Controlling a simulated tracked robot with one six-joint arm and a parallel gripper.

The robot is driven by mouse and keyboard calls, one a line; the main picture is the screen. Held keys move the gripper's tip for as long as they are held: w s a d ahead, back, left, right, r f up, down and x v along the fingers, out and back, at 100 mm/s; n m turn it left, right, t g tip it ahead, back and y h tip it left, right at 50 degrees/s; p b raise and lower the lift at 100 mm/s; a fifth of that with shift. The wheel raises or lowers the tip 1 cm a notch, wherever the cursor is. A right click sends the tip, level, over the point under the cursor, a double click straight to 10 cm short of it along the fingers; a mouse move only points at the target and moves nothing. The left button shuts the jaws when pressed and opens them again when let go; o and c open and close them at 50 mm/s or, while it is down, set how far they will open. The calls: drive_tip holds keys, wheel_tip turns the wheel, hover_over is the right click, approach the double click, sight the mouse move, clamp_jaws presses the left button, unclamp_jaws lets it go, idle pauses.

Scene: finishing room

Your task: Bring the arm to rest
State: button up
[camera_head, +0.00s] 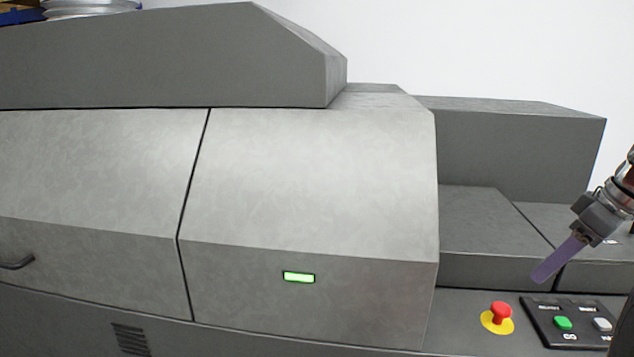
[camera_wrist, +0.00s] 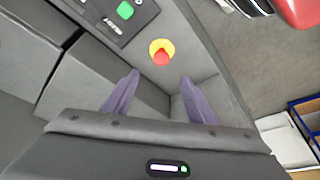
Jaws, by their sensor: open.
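My gripper (camera_head: 547,268) is at the right edge in the head view, with its purple fingers pointing down and left above the control panel (camera_head: 545,311) of a grey machine. In the wrist view the gripper (camera_wrist: 160,82) shows its two purple fingers spread apart, with nothing between them. It is open and empty. The red emergency stop button (camera_head: 501,312) on its yellow base is below and left of the fingers in the head view. In the wrist view the red button (camera_wrist: 160,58) lies beyond the fingertips. Most of my arm is out of the head view.
The grey machine body (camera_head: 315,190) fills the left and middle, with a lit green indicator (camera_head: 299,277) on its front. A green button (camera_head: 563,323) and a white button (camera_head: 602,324) are on the panel. The wrist view shows floor (camera_wrist: 252,72) and a blue crate (camera_wrist: 303,125) at right.

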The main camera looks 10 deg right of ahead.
drive_tip(key=s+a+f+m+h, duration=0.2)
drive_tip(key=s+a+f+m, duration=0.1)
drive_tip(key=a+f+m, duration=0.5)
drive_tip(key=s+a+f+n, duration=0.1)
drive_tip(key=s+a, duration=0.1)
drive_tip(key=a, duration=0.7)
drive_tip(key=s+a+f+n+t, duration=0.1)
drive_tip(key=s+a+f, duration=0.1)
drive_tip(key=a, duration=0.6)
drive_tip(key=s+a+f+n, duration=0.1)
drive_tip(key=s+a, duration=0.3)
drive_tip(key=a, duration=0.5)
drive_tip(key=shift+s+a+f+t, duration=0.25)
drive_tip(key=shift+a+f+t, duration=0.05)
drive_tip(key=shift+f, duration=0.3)
